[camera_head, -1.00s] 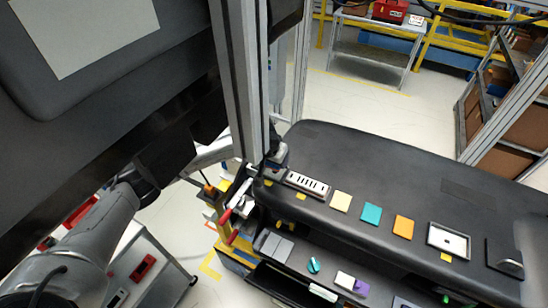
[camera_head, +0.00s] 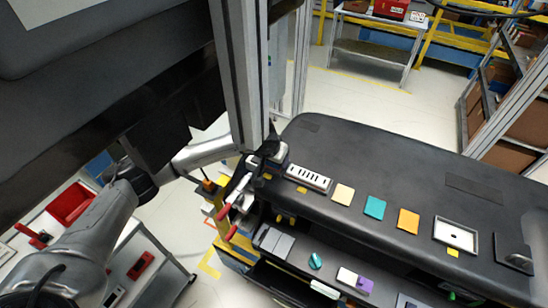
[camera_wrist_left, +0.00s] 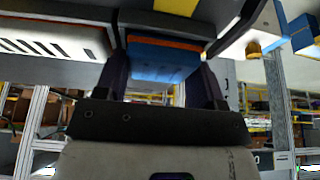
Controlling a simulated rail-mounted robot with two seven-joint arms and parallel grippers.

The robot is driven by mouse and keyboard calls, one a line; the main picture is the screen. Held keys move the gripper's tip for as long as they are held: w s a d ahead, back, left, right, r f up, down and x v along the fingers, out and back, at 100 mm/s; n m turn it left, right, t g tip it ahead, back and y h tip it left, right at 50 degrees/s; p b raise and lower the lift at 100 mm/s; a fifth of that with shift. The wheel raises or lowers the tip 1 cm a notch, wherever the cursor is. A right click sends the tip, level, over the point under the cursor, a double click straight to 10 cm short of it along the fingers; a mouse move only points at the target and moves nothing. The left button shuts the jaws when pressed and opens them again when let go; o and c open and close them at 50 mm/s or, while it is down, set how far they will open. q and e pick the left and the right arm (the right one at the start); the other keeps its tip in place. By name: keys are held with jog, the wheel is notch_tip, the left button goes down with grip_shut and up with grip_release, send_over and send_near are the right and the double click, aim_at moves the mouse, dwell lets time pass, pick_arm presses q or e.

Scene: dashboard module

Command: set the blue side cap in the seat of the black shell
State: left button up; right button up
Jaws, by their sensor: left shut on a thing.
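The black shell (camera_head: 370,180) is the long dark dashboard body running from the centre to the lower right. My left gripper (camera_head: 268,156) is at its left end in the head view, partly behind the upright metal column. In the left wrist view my left gripper (camera_wrist_left: 162,82) is shut on the blue side cap (camera_wrist_left: 160,58), which has an orange strip along its top edge. The cap is at a dark frame-like part of the shell (camera_wrist_left: 190,28); I cannot tell whether it is seated. The cap is hidden in the head view. My right gripper is not in view.
A white slotted vent (camera_head: 308,178), coloured squares and a white frame (camera_head: 456,235) lie along the shell's top. Red-handled tools (camera_head: 228,220) stand by its left end. A lower shelf holds small parts. The metal column (camera_head: 240,75) stands close to my left arm.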

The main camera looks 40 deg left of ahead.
pick_arm(q)
jog(key=o, duration=1)
jog(key=shift+b+v, duration=1.25)
jog(key=shift+v, duration=4.75)
